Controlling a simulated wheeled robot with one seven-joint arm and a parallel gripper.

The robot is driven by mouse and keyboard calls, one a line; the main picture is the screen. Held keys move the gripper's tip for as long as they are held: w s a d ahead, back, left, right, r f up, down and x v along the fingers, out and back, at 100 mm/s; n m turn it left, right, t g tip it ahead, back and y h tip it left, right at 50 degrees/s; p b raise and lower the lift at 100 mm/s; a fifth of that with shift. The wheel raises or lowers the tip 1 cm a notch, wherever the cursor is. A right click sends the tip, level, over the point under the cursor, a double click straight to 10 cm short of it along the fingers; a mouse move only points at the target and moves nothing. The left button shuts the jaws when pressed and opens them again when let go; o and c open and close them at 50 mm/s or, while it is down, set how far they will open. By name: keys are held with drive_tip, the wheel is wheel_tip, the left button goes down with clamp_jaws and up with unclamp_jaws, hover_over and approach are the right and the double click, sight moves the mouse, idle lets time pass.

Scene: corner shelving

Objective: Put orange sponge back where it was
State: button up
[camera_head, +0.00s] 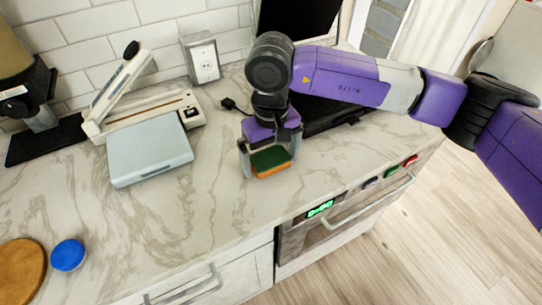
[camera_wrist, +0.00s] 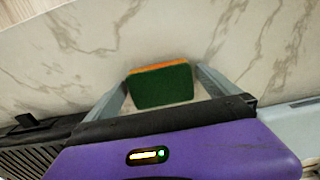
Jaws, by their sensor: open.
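The sponge (camera_head: 270,162) has a green top and an orange lower side. In the wrist view the sponge (camera_wrist: 162,85) lies between the two fingers, with a gap visible on each side. My gripper (camera_head: 268,168) points down at the counter with its fingers on either side of the sponge. My gripper (camera_wrist: 163,78) is open in the wrist view. I cannot tell whether the sponge touches the counter fully.
A light blue box (camera_head: 150,152) and a white slicer-like device (camera_head: 140,95) stand to the left. A blue lid (camera_head: 68,255) and a round wooden board (camera_head: 20,270) lie at front left. The oven handle (camera_head: 370,203) juts out below the counter. Counter between them is clear.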

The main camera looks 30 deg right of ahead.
sight(271, 159)
wheel_tip(271, 159, up, 12)
drive_tip(key=b, duration=0.2)
drive_tip(key=shift+r, duration=0.1)
